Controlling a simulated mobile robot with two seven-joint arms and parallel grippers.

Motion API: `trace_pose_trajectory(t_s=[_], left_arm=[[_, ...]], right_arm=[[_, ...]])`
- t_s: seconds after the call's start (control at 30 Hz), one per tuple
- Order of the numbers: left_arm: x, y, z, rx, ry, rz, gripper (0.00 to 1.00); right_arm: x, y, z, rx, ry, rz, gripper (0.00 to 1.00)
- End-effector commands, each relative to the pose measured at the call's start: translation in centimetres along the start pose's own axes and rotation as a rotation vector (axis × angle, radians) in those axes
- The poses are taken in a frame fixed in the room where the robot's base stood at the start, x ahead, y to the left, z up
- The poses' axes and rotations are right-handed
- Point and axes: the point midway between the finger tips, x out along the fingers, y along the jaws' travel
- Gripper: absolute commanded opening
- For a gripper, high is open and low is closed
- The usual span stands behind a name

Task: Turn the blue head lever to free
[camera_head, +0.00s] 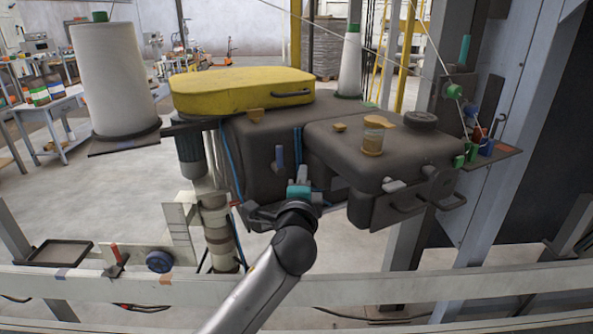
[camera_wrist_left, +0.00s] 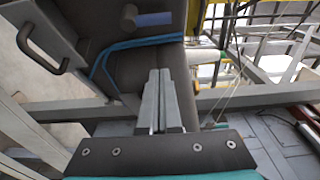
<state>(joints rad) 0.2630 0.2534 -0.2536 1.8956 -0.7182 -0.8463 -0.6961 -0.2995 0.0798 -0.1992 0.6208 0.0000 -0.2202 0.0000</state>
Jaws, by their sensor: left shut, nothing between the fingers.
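The blue head lever (camera_head: 279,157) stands upright on the front of the dark grey sewing head (camera_head: 257,150), below the yellow cover. In the left wrist view the lever (camera_wrist_left: 153,19) lies sideways from a round dark pivot near the top. My left gripper (camera_head: 303,172) is just to the right of and a little below the lever in the head view. In the wrist view its two grey fingers (camera_wrist_left: 160,73) are together and empty, with a visible gap between them and the lever. My right gripper is not in view.
A yellow cover (camera_head: 242,91) lies on top of the head. A dark box-shaped housing (camera_head: 384,155) with handles stands to the right. Blue tubing (camera_head: 230,160) runs left of the lever. A pale rail (camera_head: 400,287) crosses in front, under my left arm.

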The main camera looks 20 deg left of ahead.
Motion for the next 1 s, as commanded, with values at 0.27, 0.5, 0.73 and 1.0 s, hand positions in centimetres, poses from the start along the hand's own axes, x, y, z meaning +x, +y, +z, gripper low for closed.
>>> trace_pose_trajectory(t_s=[0.27,0.5,0.73,1.0], left_arm=[[4.2,-0.1,0.1,-0.001,-0.002,0.000,0.00],[7.5,0.0,0.0,-0.001,-0.001,0.000,0.00],[8.2,-0.1,1.8,0.002,-0.001,0.001,0.00],[7.5,0.0,3.7,-0.001,0.001,0.000,0.00]], right_arm=[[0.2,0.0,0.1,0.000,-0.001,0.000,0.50],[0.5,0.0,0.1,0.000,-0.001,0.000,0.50],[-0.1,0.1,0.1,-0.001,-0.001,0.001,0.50],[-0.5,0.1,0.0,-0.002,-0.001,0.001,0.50]])
